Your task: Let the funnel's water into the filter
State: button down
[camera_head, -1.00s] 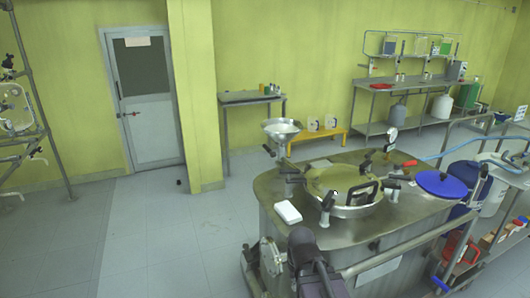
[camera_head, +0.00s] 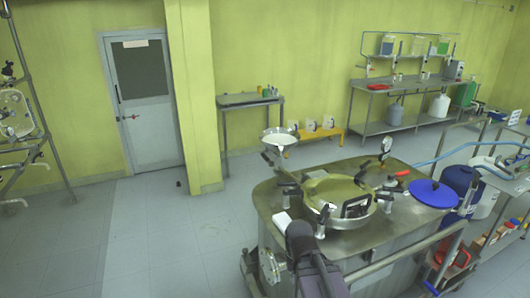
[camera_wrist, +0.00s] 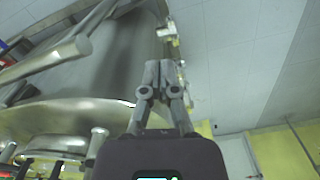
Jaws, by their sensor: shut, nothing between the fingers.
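The steel funnel (camera_head: 279,136), a wide bowl with a pale inside, stands at the back left corner of the steel filter body (camera_head: 398,236). The filter has a round domed lid (camera_head: 326,187) with black-handled clamps around it. A valve on the funnel and any water flow cannot be made out. My gripper (camera_wrist: 160,68) is shut and empty in the wrist view, beside the curved steel wall of a vessel. In the head view my dark arm covers the front left of the filter, and the fingertips cannot be made out.
A blue round lid (camera_head: 434,193) lies on the filter's right side. A black-handled gauge (camera_head: 386,146) stands behind. A handrail (camera_head: 410,258) crosses the front. The floor (camera_head: 150,240) to the left is clear.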

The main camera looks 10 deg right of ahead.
notch_tip(320, 180, up, 2)
jog(key=shift+p, duration=0.55)
jog(key=c, duration=0.6)
grip_release()
jog(key=shift+a, duration=0.1)
